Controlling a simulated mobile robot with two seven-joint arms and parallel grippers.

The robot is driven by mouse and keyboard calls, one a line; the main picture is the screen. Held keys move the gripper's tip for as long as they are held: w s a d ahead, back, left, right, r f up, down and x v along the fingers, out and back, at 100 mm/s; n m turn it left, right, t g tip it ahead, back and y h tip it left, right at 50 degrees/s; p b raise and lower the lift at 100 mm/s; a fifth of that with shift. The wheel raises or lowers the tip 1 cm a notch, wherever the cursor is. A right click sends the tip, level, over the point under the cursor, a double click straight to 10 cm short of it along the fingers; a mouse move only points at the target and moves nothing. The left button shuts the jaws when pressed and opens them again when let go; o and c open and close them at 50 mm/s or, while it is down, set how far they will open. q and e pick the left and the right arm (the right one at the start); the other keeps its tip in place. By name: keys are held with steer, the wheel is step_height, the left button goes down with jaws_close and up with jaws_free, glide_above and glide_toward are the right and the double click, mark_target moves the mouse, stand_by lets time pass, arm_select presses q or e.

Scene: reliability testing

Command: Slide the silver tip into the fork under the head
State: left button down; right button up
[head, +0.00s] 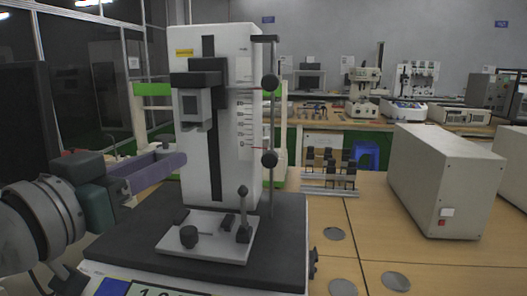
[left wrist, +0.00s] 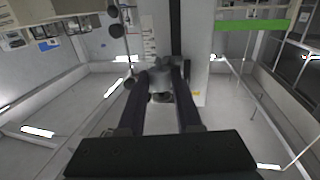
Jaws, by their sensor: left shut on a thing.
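The test stand (head: 228,60) has a white column with a dark rail. Its head (head: 198,80) is a black carriage bearing a grey block (head: 190,105), high on the rail. The fork under the head is too small and dark to make out clearly. My left gripper (head: 180,160) comes in from the left, below the head and at the column's left edge. Its fingers are shut on a small grey piece (left wrist: 160,82), apparently the silver tip, between the fingertips in the left wrist view. In the head view the purple finger hides this piece. My right gripper is out of view.
A white plate (head: 205,245) with dark knobs and an upright lever lies on the stand's black base (head: 280,245). A beige box (head: 440,180) stands at right on the wooden table.

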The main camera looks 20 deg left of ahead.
arm_select(q)
steer(key=shift+w+a+f+b, duration=0.2)
steer(key=shift+w+b, duration=0.15)
steer(key=shift+w, duration=0.1)
steer(key=shift+w+a+b, duration=0.25)
steer(key=shift+w+b, duration=0.25)
steer(key=shift+w, duration=0.6)
steer(key=shift+w+a+b, duration=0.25)
steer(key=shift+w+b, duration=0.25)
steer(key=shift+w, duration=0.55)
steer(key=shift+w, duration=0.2)
steer(key=shift+w+a, duration=0.2)
steer(key=shift+w, duration=0.5)
steer(key=shift+w, duration=0.2)
steer(key=shift+w+a, duration=0.2)
steer(key=shift+w, duration=0.35)
steer(key=shift+w+b, duration=0.25)
steer(key=shift+b, duration=0.1)
